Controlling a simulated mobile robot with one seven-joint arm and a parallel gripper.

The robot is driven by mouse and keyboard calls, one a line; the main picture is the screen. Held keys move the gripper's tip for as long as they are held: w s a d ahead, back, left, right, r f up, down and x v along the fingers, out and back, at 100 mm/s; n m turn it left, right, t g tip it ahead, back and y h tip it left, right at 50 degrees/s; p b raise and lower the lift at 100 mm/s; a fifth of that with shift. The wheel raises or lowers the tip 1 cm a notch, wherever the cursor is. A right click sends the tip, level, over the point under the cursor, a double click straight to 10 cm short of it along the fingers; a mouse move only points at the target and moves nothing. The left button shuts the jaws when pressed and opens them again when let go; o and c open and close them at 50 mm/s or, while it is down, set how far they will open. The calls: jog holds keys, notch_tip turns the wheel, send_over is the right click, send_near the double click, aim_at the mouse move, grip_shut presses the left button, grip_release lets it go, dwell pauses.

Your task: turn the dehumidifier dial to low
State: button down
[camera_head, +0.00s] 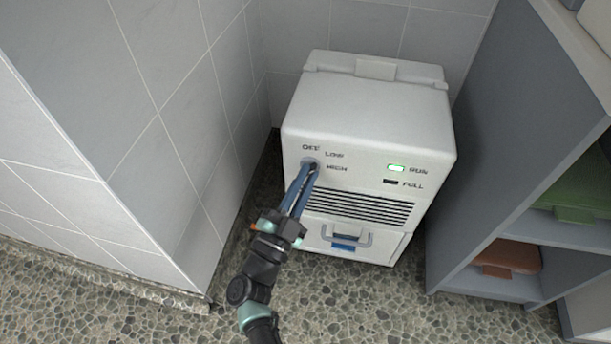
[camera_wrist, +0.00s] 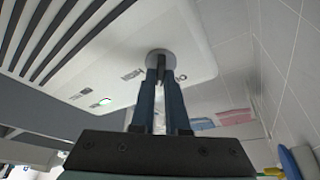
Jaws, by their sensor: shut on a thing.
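The white dehumidifier (camera_head: 368,122) stands on the floor in a tiled corner. Its round grey dial (camera_wrist: 161,55) is at the upper left of the front panel, by the labels OFF, LOW (camera_head: 334,155) and HIGH (camera_head: 337,168). My gripper (camera_head: 308,170) reaches up to the dial from below, its two long blue fingers shut on it. In the wrist view the fingertips (camera_wrist: 166,76) meet the dial's dark grip. The fingers hide much of the dial, and I cannot tell which label it points to.
The green RUN light (camera_head: 397,168) is lit; the FULL light (camera_head: 391,182) is dark. Below are a vent grille (camera_head: 360,207) and a handled drawer (camera_head: 348,238). A tiled wall (camera_head: 150,120) stands close on the left. A grey shelf unit (camera_head: 500,130) with folded towels is on the right.

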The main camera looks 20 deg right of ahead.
jog(key=shift+m, duration=0.6)
jog(key=shift+f, duration=0.1)
jog(key=c, duration=0.9)
grip_release()
jog(key=shift+a, duration=0.1)
jog(key=p+v, duration=0.4)
jog(key=v, duration=0.9)
jog(key=shift+r, duration=0.2)
